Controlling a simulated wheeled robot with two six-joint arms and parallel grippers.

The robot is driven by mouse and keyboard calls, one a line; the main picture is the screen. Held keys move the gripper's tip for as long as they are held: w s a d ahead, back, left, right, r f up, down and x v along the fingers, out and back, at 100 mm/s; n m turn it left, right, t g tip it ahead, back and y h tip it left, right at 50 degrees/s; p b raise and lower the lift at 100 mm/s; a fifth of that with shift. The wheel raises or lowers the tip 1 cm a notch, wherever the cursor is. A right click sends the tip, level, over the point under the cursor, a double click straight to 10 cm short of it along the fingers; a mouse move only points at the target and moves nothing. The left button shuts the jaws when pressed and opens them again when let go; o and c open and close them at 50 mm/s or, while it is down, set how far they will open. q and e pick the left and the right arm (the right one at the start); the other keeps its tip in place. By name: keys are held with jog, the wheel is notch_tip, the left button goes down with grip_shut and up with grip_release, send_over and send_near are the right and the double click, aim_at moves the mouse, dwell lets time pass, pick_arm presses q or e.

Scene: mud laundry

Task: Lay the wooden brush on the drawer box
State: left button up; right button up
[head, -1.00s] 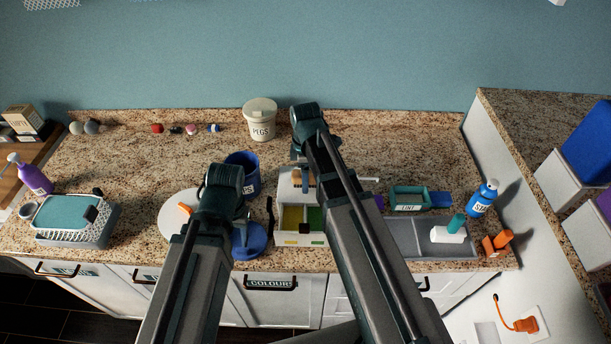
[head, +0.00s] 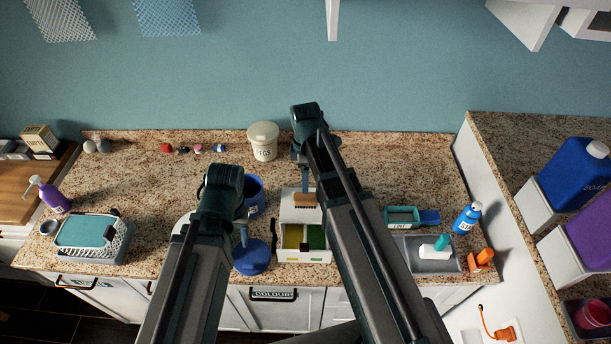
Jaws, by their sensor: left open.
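The wooden brush (head: 305,201), with a brown back and pale bristles, is at the upper part of the white drawer box (head: 289,213). I cannot tell whether it rests on the box or hangs just above it. My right gripper (head: 305,184) points down right at the brush; its fingers are mostly hidden by its arm, and its grip is unclear. The drawer box has yellow and green compartments at its front. My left gripper (head: 242,235) is open, pointing down left of the box near a round blue object (head: 251,258).
A blue labelled container (head: 254,192) stands behind the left gripper. A white tub (head: 263,142) stands at the back.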

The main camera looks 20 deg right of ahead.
pick_arm(q)
jog(key=shift+r, duration=0.6)
pick_arm(e)
jog(key=s+a+r+m+h, duration=0.1)
jog(key=s+a+m, duration=0.9)
jog(key=s, duration=0.5)
jog(key=shift+s+a+r+m, duration=0.15)
jog(key=shift+a+m, duration=0.15)
jog(key=shift+m, duration=0.3)
pick_arm(q)
jog(key=shift+s, duration=0.1)
